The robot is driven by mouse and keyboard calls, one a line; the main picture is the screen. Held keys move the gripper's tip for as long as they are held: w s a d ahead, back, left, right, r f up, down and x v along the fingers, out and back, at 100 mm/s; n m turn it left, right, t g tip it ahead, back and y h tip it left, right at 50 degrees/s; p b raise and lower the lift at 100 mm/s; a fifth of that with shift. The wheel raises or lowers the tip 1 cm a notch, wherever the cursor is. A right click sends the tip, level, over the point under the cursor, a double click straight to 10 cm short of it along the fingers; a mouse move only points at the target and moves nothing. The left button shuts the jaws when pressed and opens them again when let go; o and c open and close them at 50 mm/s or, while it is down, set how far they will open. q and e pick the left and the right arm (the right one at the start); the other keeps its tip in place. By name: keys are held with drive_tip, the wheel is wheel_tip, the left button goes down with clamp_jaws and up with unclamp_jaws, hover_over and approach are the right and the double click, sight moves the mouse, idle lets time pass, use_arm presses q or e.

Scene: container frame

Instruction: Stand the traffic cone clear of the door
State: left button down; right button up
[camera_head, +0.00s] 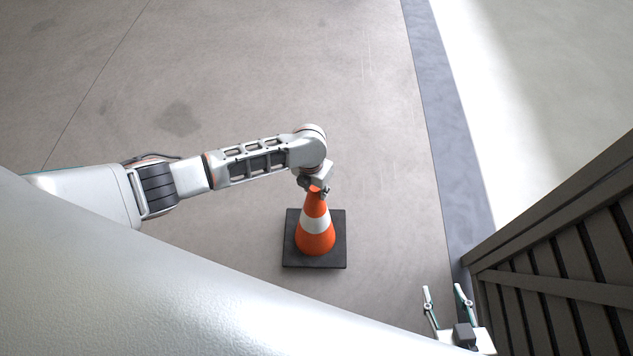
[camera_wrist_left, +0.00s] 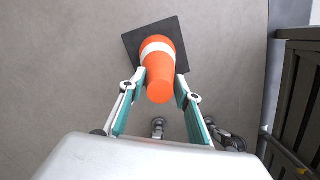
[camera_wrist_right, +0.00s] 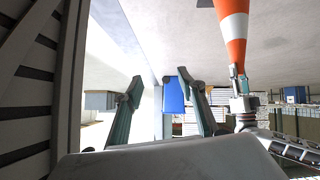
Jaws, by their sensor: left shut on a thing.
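The traffic cone (camera_head: 315,242) is orange with a white band and a square black base (camera_head: 335,262). It is upright in the head view; I cannot tell whether its base touches the floor. My left gripper (camera_head: 317,187) is shut on the cone's top, with a finger on each side of it in the left wrist view (camera_wrist_left: 160,90). The dark slatted panel (camera_head: 565,275) at the right looks like the door, apart from the cone. My right gripper (camera_head: 446,290) is open and empty beside the panel. The right wrist view also shows the cone (camera_wrist_right: 233,30).
Bare grey concrete floor (camera_head: 230,70) lies open left of and beyond the cone. A blue-grey strip (camera_head: 440,95) runs along the floor between the cone and a pale area at the right. The right wrist view shows blurred shelving-like shapes far off.

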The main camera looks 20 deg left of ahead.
use_arm(q)
wheel_tip(320, 180, down, 3)
drive_tip(key=shift+r+b, duration=0.1)
drive_tip(key=shift+b, duration=0.55)
drive_tip(key=shift+d+f, duration=0.1)
drive_tip(key=shift+f, duration=0.6)
drive_tip(key=shift+w+r, duration=0.15)
drive_tip(key=c, duration=1.8)
unclamp_jaws()
drive_tip(key=shift+f, duration=0.25)
drive_tip(key=o, duration=0.4)
drive_tip(key=shift+c, duration=0.2)
use_arm(e)
drive_tip(key=shift+w+a, duration=0.15)
drive_tip(key=shift+a, duration=0.15)
